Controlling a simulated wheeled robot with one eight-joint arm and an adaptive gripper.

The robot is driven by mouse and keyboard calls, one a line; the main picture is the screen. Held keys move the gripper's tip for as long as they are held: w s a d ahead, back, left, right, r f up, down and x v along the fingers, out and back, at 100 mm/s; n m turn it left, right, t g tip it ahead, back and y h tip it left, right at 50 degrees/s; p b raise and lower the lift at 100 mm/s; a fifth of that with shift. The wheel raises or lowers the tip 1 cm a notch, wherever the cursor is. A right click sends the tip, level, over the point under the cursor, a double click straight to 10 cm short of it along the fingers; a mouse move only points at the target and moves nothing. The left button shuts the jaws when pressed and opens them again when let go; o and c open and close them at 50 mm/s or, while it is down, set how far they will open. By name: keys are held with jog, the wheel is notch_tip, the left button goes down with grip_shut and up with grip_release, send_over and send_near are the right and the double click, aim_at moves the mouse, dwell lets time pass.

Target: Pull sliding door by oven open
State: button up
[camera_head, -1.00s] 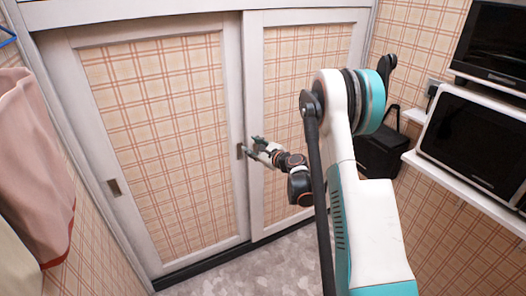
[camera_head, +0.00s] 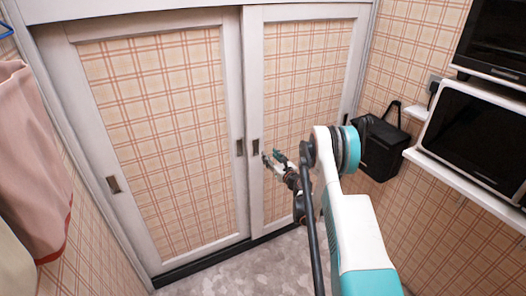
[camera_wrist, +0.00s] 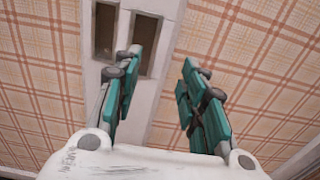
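The right sliding door (camera_head: 306,60), on the oven's side, is a white frame with a plaid panel. It stands next to the left sliding door (camera_head: 150,120), and their frames meet in the middle. A recessed dark handle (camera_head: 255,147) is on the right door's left stile. Another handle (camera_head: 239,147) is on the left door's right stile. My gripper (camera_head: 272,158) is in front of the right door, just right of its left handle. In the wrist view my gripper (camera_wrist: 160,62) is open, with nothing between its fingers; both handles show beyond the left finger.
A microwave-like oven (camera_head: 470,135) sits on a white wall shelf (camera_head: 465,180) at right, with another dark appliance (camera_head: 495,40) above. A black bag (camera_head: 382,150) hangs on the right wall. Pink cloth (camera_head: 30,160) hangs at left. Grey floor (camera_head: 265,265) before the doors is clear.

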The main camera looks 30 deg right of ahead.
aim_at(261, 146)
jog(key=w+b, duration=0.2)
jog(key=w, duration=0.6)
jog(key=shift+a, duration=0.1)
grip_shut()
